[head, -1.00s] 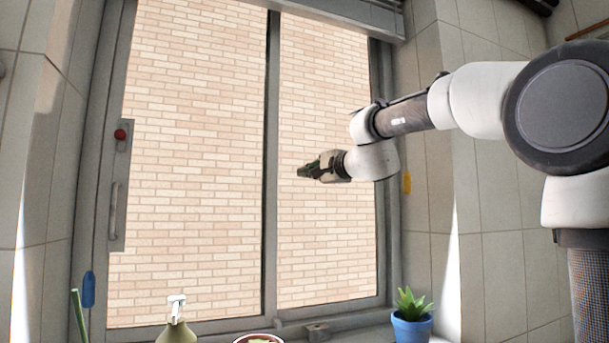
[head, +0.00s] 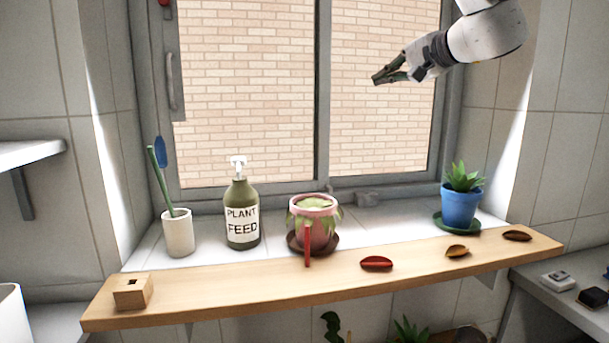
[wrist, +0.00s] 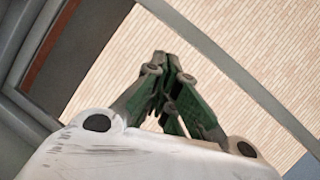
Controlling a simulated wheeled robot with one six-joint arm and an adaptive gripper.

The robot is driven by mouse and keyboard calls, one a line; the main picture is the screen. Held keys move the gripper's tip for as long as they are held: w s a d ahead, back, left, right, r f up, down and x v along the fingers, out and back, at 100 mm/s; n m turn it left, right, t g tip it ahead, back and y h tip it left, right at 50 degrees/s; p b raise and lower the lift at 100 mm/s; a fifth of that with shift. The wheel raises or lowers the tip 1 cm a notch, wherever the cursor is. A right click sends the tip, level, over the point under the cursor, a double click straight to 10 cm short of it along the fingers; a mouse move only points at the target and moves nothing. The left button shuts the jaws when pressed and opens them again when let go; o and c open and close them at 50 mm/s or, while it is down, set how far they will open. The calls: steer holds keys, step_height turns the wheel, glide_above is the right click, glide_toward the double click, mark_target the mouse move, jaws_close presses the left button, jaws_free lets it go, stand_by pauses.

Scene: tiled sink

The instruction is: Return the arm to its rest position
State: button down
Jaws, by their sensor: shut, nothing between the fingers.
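My gripper (head: 388,75) is raised at the upper right of the head view, in front of the window and well above the sill. It points left and slightly down. In the wrist view my gripper (wrist: 168,62) shows its green fingers closed together at the tips, with nothing between them. The brick wall (wrist: 270,60) outside the window fills much of the wrist view behind it. The gripper touches nothing. Most of my arm is cut off by the top edge of the head view.
A wooden shelf (head: 230,290) crosses the front, bearing a wooden block (head: 132,292) and several leaves. On the sill stand a white cup (head: 178,233), a plant feed bottle (head: 242,215), a pink pot (head: 316,221) and a blue pot (head: 460,205). Space around my gripper is clear.

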steer(key=s+d+f+n+g+h, duration=0.2)
steer(key=s+d+f+n+g, duration=0.1)
steer(key=s+f, duration=0.4)
steer(key=s+d+f+n+g+h, duration=0.1)
steer(key=s+d+f+n+g, duration=0.15)
steer(key=s+f, duration=0.55)
steer(key=s+d+f+n+g+h, duration=0.1)
steer(key=s+d+f+h, duration=0.1)
steer(key=s+d+f, duration=0.3)
steer(key=s+d+f+n+g+h, duration=0.1)
steer(key=s+d+f+g+h, duration=0.1)
steer(key=s+d+f, duration=0.4)
steer(key=s+f, duration=0.2)
steer(key=s, duration=0.2)
steer(key=shift+s+f+n+h, duration=0.2)
steer(key=shift+f+n+h, duration=0.05)
steer(key=shift+n+h, duration=0.1)
